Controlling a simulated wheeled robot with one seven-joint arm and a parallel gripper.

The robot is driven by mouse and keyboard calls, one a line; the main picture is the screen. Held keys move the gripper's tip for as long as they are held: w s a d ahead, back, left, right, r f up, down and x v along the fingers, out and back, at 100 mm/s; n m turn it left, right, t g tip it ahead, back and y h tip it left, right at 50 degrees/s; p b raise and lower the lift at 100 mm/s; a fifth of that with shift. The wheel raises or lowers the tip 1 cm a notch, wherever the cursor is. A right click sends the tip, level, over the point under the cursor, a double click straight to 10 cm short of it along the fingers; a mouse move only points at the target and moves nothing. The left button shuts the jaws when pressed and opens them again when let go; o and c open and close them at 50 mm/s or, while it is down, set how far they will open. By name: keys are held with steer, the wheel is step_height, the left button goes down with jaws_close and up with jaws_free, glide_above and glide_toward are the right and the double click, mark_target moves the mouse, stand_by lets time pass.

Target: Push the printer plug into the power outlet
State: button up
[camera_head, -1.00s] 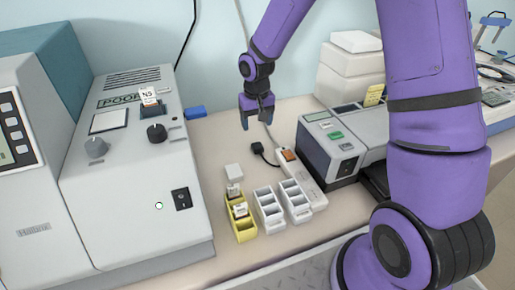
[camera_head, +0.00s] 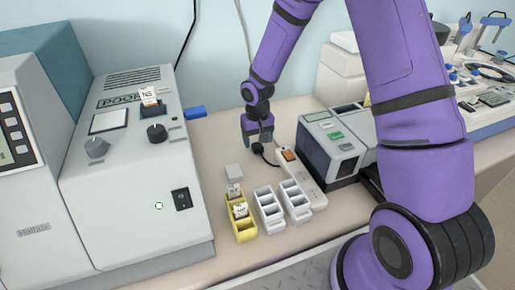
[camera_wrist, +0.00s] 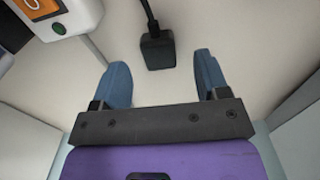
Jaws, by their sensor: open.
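The black printer plug (camera_head: 258,149) lies on the bench with its cord, just left of the white power strip. My gripper (camera_head: 258,141) is just above and behind the plug, pointing down. In the wrist view the plug (camera_wrist: 157,50) sits ahead of the gap between the blue fingers of my gripper (camera_wrist: 162,75). The fingers are wide apart and nothing is between them. The white power outlet strip (camera_head: 311,173) has an orange switch (camera_head: 289,155). Its end, with an orange switch and green button, shows at the upper left of the wrist view (camera_wrist: 75,18).
A grey printer (camera_head: 330,147) stands right of the strip. White slide racks (camera_head: 269,211) and a yellow rack (camera_head: 242,229) stand in front. A large grey machine (camera_head: 130,200) fills the left. Bare bench lies left of the plug.

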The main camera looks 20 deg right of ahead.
mark_target(258, 145)
steer(key=shift+w+f, duration=0.1)
steer(key=shift+f, duration=1.35)
steer(key=shift+d, duration=0.1)
steer(key=c, duration=1)
steer(key=shift+o, duration=0.2)
steer(key=shift+r, duration=0.15)
step_height(258, 145, up, 10)
